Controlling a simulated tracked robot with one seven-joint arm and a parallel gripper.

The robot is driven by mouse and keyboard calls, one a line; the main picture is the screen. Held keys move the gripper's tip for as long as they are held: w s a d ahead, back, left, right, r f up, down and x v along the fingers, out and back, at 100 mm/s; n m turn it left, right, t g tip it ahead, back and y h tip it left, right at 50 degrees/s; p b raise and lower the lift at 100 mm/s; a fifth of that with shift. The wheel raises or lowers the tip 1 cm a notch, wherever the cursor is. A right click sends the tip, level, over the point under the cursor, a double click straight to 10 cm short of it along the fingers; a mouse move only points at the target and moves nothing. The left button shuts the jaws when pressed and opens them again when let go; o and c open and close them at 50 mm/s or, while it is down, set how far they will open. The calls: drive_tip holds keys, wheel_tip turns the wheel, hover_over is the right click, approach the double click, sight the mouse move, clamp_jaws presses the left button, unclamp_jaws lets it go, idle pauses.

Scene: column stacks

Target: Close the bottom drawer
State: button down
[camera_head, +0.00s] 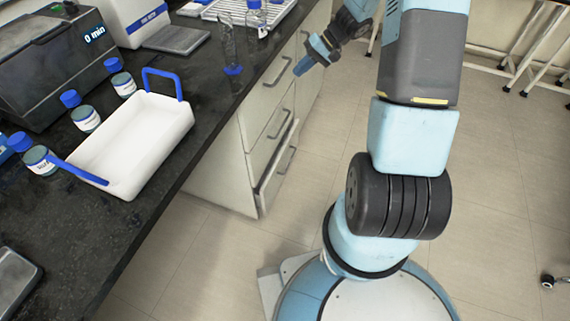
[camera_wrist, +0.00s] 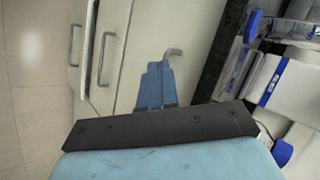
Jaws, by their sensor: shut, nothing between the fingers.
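The bottom drawer (camera_head: 275,168) is the lowest drawer of the white cabinet under the dark bench. Its front stands out a little from the drawers above, so it is partly open. Its grey handle (camera_head: 286,160) shows in the head view and at the far left of the wrist view (camera_wrist: 74,45). My gripper (camera_head: 301,67) is up by the top drawer, well above the bottom drawer. In the wrist view its blue fingers (camera_wrist: 154,68) are together and empty, close to the top drawer's handle (camera_wrist: 173,52). I cannot tell whether they touch it.
The middle drawer's handle (camera_head: 278,124) lies between the top and bottom ones. The black bench top (camera_head: 170,75) holds a white tray (camera_head: 135,150) with blue handles, blue-capped bottles and instruments. The tiled floor (camera_head: 320,150) in front of the cabinet is clear.

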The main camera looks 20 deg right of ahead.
wheel_tip(320, 180, down, 12)
drive_tip(key=w+d+m+t+y, duration=0.1)
drive_tip(key=w+d, duration=0.1)
drive_tip(key=d, duration=0.1)
drive_tip(key=m+t, duration=0.5)
drive_tip(key=m, duration=0.1)
approach(278, 163)
drive_tip(key=x, duration=0.2)
drive_tip(key=f+x, duration=0.1)
drive_tip(key=x, duration=0.2)
drive_tip(key=shift+s, duration=0.1)
drive_tip(key=shift+w+a, duration=0.4)
drive_tip(key=shift+a, duration=0.05)
drive_tip(key=shift+w, duration=0.1)
